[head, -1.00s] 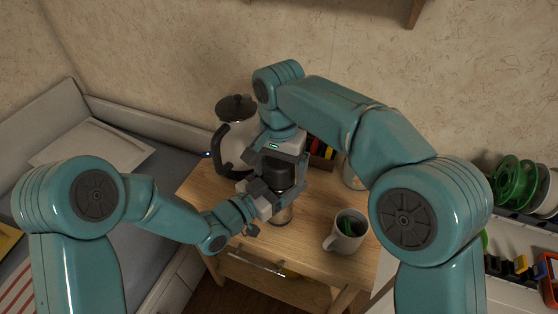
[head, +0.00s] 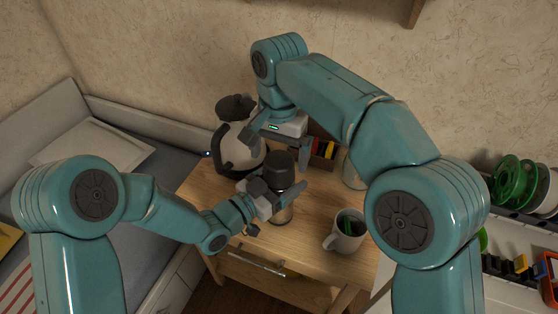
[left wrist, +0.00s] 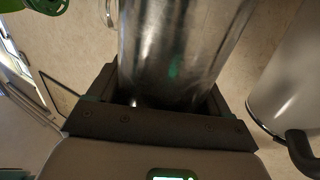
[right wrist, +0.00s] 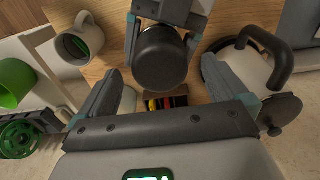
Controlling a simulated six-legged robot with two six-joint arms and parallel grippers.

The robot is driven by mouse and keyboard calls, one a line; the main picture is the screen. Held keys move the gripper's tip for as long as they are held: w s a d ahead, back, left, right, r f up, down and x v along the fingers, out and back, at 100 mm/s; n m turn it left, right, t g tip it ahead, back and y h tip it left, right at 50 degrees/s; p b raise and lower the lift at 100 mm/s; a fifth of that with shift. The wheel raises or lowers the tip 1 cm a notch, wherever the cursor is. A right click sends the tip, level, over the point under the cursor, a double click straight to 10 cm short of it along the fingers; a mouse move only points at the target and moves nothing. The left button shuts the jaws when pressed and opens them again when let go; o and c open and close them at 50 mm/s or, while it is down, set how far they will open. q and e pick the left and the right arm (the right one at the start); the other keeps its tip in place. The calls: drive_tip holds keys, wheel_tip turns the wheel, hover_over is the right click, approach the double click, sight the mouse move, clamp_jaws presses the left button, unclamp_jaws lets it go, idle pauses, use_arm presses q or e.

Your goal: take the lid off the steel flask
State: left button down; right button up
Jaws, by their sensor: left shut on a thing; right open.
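The steel flask (head: 284,214) stands upright on the wooden table, with its black lid (head: 279,166) on top. My left gripper (head: 280,195) is shut around the flask's upper body; the bare steel body (left wrist: 180,45) fills the space between its jaws in the left wrist view. My right gripper (head: 279,144) is open and empty above the lid, its fingers apart and pointing down. In the right wrist view the lid (right wrist: 160,58) shows beyond and between the spread fingers, with neither visibly touching it.
A white kettle (head: 242,150) with black lid and handle stands behind left of the flask. A white mug (head: 345,238) with something green inside stands to the right. A box with coloured items (head: 322,152) is at the back. Green spools (head: 515,185) are far right.

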use_arm(q)
unclamp_jaws()
